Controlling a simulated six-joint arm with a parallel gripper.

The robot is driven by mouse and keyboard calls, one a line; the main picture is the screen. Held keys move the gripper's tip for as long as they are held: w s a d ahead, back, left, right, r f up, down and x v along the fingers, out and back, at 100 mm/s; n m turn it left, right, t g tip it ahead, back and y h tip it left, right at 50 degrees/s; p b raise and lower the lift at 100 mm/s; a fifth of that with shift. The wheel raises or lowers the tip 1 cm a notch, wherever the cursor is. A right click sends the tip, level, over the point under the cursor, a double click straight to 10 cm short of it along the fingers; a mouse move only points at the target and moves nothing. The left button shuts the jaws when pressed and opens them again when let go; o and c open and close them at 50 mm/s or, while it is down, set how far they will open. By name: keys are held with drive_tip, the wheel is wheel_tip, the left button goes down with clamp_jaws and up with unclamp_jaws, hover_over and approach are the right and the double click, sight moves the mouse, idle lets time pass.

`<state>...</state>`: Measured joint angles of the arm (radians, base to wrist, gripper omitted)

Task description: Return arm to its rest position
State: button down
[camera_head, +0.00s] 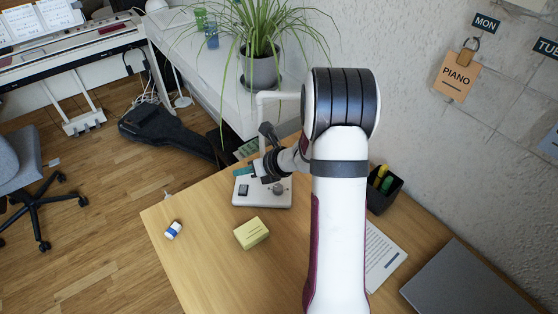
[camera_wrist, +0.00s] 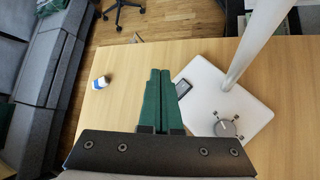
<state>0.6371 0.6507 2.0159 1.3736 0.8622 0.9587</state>
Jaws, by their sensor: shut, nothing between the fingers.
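My white arm rises from the front edge of the head view and bends over the wooden desk (camera_head: 205,265). My gripper (camera_head: 244,171) is above the white base (camera_head: 262,200) of a stand with a white pole. In the wrist view the two green fingers of my gripper (camera_wrist: 158,72) lie side by side, shut, with nothing between them. The white base (camera_wrist: 205,82) with its dark display and round knob (camera_wrist: 228,128) is to their right. My arm hides part of the desk.
A black pen cup (camera_head: 381,199), paper sheet (camera_head: 383,255) and grey laptop-like slab (camera_head: 462,284) are right of my arm. A potted plant (camera_head: 262,70) stands behind. The desk's front left is clear.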

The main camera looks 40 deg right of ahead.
idle(0.4)
drive_tip(key=s+a+r+n+g+y, duration=0.1)
drive_tip(key=s+a+r+n+g, duration=0.2)
drive_tip(key=s+a+r+n, duration=0.5)
drive_tip(key=s+a+r+n+g+y, duration=0.2)
drive_tip(key=s+a+r+n+g, duration=0.3)
drive_tip(key=a+n, duration=0.55)
drive_tip(key=s+d+f+n+g+h, duration=0.1)
drive_tip(key=s+n+h, duration=0.4)
drive_tip(key=s+n, duration=0.8)
drive_tip(key=s, duration=0.5)
drive_tip(key=shift+s+h, duration=0.3)
